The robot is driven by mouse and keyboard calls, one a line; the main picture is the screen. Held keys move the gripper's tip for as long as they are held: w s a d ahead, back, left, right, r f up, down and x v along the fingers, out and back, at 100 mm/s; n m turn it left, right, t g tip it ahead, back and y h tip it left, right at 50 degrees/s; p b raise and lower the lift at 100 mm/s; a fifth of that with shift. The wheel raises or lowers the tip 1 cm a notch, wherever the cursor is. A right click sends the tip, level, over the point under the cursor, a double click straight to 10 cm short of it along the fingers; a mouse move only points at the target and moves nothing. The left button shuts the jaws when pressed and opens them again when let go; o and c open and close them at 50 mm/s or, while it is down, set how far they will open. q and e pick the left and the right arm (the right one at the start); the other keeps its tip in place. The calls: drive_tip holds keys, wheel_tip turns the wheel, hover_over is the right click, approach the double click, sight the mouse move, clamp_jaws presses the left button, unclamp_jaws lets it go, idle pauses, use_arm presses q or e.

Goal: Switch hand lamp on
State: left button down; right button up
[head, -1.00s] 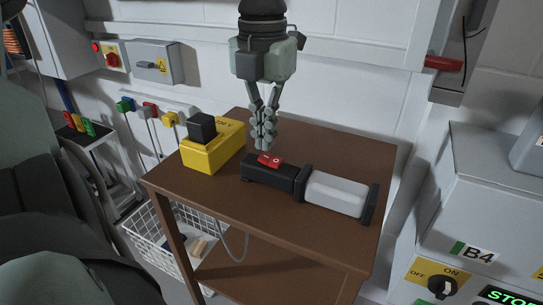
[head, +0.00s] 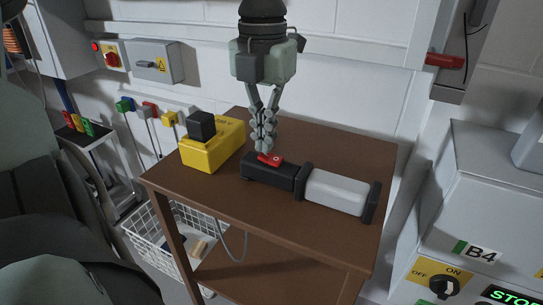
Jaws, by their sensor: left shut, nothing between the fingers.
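The hand lamp lies on the brown table, with a black handle (head: 262,175) on the left and a pale lens body (head: 335,192) on the right. A red rocker switch (head: 272,160) sits on top of the handle. My left gripper (head: 263,148) points down from above, shut and empty. Its fingertips are at the left part of the switch and seem to touch it; they hide part of it. The right part of the switch, with a white mark, shows. The pale lens body shows no clear glow. My right gripper is not in view.
A yellow box (head: 224,142) with a black block (head: 201,125) on it stands on the brown table (head: 300,218), left of the lamp. A white wire basket (head: 150,240) sits below. A grey B4 cabinet (head: 480,190) stands at right. The table behind the lamp is clear.

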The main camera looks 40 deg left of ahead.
use_arm(q)
drive_tip(key=shift+f+b, duration=0.6)
drive_tip(key=shift+f, duration=0.1)
drive_tip(key=shift+r, duration=0.1)
drive_tip(key=shift+r+p, duration=2.15)
drive_tip(key=shift+r, duration=1.35)
